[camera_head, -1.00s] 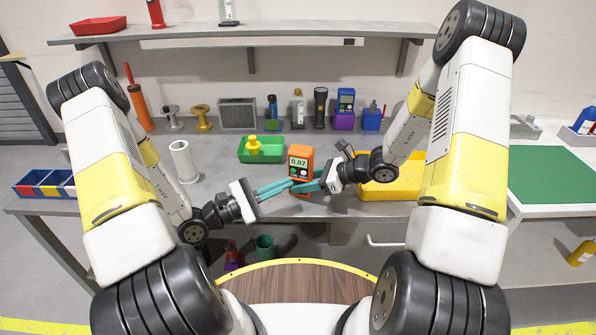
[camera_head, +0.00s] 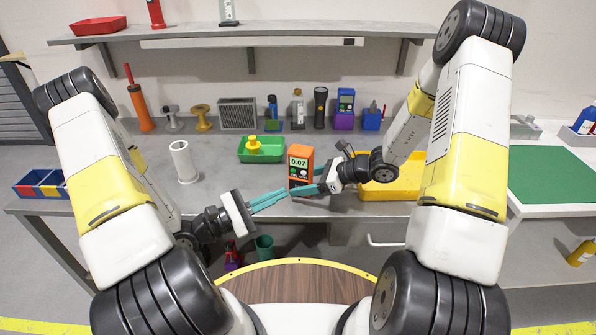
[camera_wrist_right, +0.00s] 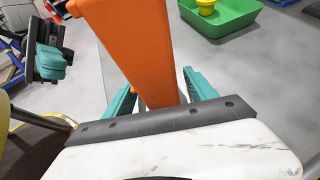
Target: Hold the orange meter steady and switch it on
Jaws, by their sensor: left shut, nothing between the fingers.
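The orange meter (camera_head: 300,168) stands upright at the front of the grey bench, and its lit display reads 0.07. My right gripper (camera_head: 305,190) is at the meter's lower part, coming from the right. In the right wrist view the orange body (camera_wrist_right: 150,50) sits between its two teal fingers, which look closed on it. My left gripper (camera_head: 286,191) is shut and empty, its teal fingers pointing at the meter's lower left. In the right wrist view the left gripper (camera_wrist_right: 52,65) shows at the upper left, apart from the meter. The meter's lower front is partly hidden.
A green tray (camera_head: 279,156) with a yellow part stands behind the meter, and a yellow tray (camera_head: 400,190) stands to the right. A white cylinder (camera_head: 184,162) is at the left. Several tools line the back of the bench.

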